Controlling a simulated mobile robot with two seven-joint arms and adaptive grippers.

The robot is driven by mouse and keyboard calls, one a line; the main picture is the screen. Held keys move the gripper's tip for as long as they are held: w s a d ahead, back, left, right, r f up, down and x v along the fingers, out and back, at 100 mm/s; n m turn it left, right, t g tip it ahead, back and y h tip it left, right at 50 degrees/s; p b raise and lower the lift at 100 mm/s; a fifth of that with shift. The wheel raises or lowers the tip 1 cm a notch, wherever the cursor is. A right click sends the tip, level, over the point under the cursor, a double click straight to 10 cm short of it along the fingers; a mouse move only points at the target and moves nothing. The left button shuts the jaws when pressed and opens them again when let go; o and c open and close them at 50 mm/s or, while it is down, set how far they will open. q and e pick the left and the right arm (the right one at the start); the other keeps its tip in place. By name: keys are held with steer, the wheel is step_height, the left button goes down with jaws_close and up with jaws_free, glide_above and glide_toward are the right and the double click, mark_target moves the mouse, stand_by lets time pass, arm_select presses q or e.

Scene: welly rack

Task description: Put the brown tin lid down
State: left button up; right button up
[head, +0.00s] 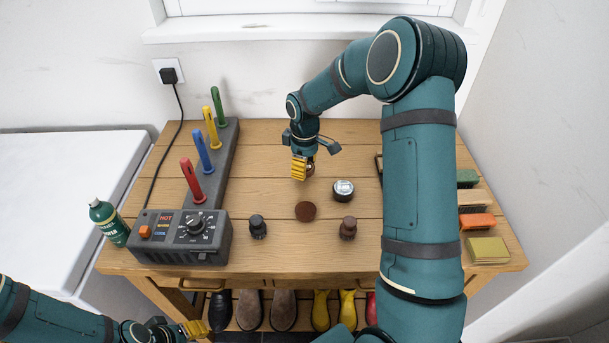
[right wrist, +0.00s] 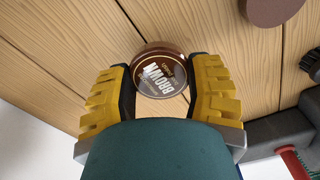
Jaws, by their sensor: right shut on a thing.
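My right gripper (head: 302,170) is over the back middle of the wooden table. In the right wrist view the yellow fingers (right wrist: 160,95) are shut on the brown tin lid (right wrist: 163,75), a round disc with a dark face lettered "BROWN". In the head view the fingers mostly hide the lid. I cannot tell whether it touches the table. A plain brown disc (head: 305,211), perhaps the open tin, lies in front of the gripper; it also shows in the right wrist view (right wrist: 272,10). My left gripper (head: 180,331) is low at the bottom left; its opening is unclear.
Two dark brushes (head: 258,227) (head: 347,228) stand near the front. A heater box (head: 180,237) and a rail of coloured handles are at the left. Brushes and sponges (head: 487,250) line the right edge. Bare wood surrounds the gripper.

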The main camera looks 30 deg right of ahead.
step_height(320, 180, down, 4)
steer(key=shift+r, duration=0.3)
steer(key=shift+b, duration=0.3)
steer(key=shift+f, duration=0.25)
steer(key=o, duration=0.7)
steer(key=shift+o, duration=0.2)
steer(key=shift+r, duration=0.1)
steer(key=shift+r, duration=0.1)
